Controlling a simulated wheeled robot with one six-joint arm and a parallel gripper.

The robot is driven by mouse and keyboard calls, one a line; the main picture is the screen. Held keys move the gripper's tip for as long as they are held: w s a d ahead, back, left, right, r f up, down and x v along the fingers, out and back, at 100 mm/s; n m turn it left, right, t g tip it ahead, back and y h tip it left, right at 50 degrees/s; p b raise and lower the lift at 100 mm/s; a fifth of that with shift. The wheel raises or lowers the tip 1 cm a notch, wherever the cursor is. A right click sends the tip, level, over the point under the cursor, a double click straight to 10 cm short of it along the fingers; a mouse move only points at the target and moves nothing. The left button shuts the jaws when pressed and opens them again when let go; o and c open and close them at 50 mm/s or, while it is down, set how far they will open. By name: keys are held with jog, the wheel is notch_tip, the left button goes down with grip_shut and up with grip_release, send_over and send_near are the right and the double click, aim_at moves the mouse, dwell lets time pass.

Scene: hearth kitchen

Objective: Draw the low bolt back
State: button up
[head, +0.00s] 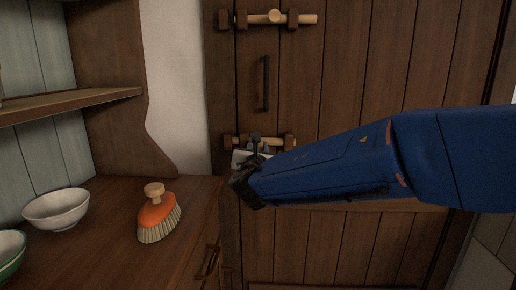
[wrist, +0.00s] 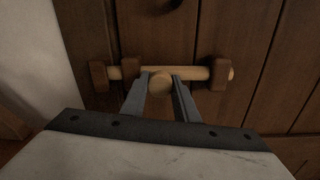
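The low bolt is a pale wooden rod (wrist: 197,73) lying level across dark wooden brackets low on the plank door. Its round knob (wrist: 160,84) faces me in the wrist view. My gripper (wrist: 160,88) has one grey finger on each side of the knob, close against it, and appears shut on it. The rod's left end reaches the leftmost bracket (wrist: 99,77); its right end shows just past the right bracket (wrist: 218,75). In the head view my gripper (head: 255,148) is at the low bolt (head: 276,142) and hides part of it.
A similar upper bolt (head: 275,17) and a dark handle (head: 265,83) are on the door above. At left, a wooden counter (head: 105,245) holds an orange brush (head: 158,213) and a white bowl (head: 57,208), with a shelf (head: 70,103) above.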

aim_at(273, 143)
grip_shut()
jog(key=d, duration=0.5)
jog(key=shift+s, duration=0.1)
jog(key=shift+a, duration=0.1)
jog(key=o, duration=0.7)
grip_release()
jog(key=shift+c, duration=0.2)
jog(key=s, duration=1.7)
jog(key=shift+s+d, duration=0.2)
